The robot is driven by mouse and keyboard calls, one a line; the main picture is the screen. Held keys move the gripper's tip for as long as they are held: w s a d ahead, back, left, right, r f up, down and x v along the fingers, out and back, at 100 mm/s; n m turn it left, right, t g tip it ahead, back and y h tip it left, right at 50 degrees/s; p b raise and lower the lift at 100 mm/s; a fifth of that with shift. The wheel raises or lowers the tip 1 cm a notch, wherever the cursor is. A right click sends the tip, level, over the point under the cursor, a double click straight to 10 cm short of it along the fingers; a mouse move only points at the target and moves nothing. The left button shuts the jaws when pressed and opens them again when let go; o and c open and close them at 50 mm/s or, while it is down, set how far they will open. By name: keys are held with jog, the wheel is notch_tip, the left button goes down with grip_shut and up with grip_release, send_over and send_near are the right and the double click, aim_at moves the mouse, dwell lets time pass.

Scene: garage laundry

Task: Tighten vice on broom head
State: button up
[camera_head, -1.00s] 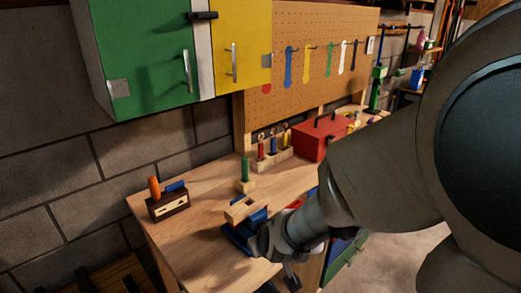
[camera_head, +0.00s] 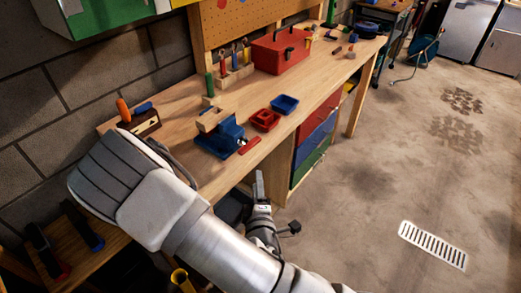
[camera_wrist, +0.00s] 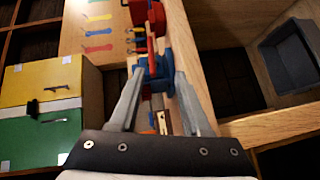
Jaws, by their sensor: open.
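The blue vice (camera_head: 222,141) is on the front edge of the wooden workbench, with a red handle (camera_head: 249,145) sticking out at its front right. A pale wooden block (camera_head: 212,119), likely the broom head, sits at the top of its jaws. My gripper (camera_head: 259,178) is in front of the bench edge, lower than the vice and apart from the handle. In the wrist view my gripper (camera_wrist: 159,75) is open, its two fingers apart with nothing clearly held. Blue and red parts show beyond the fingertips; I cannot tell which belong to the vice.
A red tray (camera_head: 265,120) and a blue tray (camera_head: 285,104) are right of the vice. A red toolbox (camera_head: 281,52) and a tool holder (camera_head: 235,76) stand behind. Coloured drawers (camera_head: 316,138) are under the bench. The floor (camera_head: 370,190) to the right is clear.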

jog(key=s+n+t+y, duration=0.1)
jog(key=s+n, duration=0.1)
jog(key=b, duration=0.9)
send_near(251, 149)
jog(key=shift+s+a+f, duration=0.1)
jog(key=shift+s+a, duration=0.05)
jog(key=shift+s, duration=0.2)
jog(key=shift+w+f+b, duration=0.1)
jog(key=shift+w+b, duration=0.1)
jog(key=shift+b, duration=1.05)
jog(key=w, duration=0.7)
jog(key=w+a, duration=0.1)
jog(key=w, duration=0.3)
jog(key=shift+w, duration=0.3)
grip_shut()
